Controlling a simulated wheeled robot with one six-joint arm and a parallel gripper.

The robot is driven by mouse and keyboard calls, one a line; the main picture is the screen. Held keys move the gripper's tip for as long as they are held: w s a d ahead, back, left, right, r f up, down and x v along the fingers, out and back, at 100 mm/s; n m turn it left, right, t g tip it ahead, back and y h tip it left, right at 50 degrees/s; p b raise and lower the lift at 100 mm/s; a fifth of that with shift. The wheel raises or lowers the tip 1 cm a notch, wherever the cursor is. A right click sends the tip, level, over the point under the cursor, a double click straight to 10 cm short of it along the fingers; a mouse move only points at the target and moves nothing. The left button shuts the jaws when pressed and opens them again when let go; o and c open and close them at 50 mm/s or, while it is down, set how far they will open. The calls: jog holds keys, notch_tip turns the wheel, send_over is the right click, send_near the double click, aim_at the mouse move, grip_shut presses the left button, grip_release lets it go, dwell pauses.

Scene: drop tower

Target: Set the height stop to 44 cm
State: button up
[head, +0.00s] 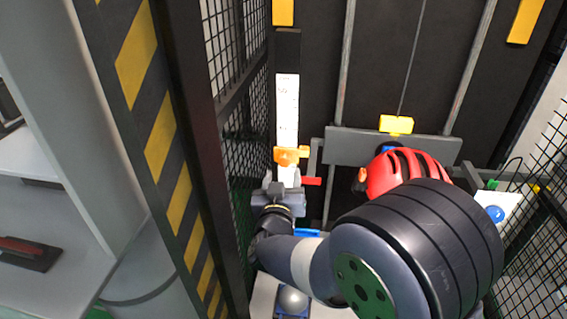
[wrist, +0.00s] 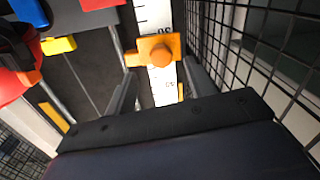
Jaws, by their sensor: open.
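The height stop is an orange slider with a round knob (head: 287,156) on a white vertical scale (head: 287,105). In the wrist view the orange stop (wrist: 156,52) sits across the scale (wrist: 166,92), with printed marks on both sides of it. A number there looks like 50, but the exact setting is not readable. My gripper (head: 283,178) is open just below the stop in the head view. In the wrist view its fingers (wrist: 160,88) stand either side of the scale, near the knob. I cannot tell whether they touch anything.
A grey carriage (head: 348,146) with a yellow block (head: 396,124) hangs between rails at right. A red helmet (head: 405,170) is partly hidden by my arm. Black mesh (head: 243,130) stands close left of the scale. A blue button (head: 495,214) is at far right.

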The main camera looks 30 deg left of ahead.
aim_at(284, 164)
jog(key=shift+p+x, duration=0.3)
jog(key=shift+x, duration=2)
jog(key=shift+c, duration=0.2)
grip_shut()
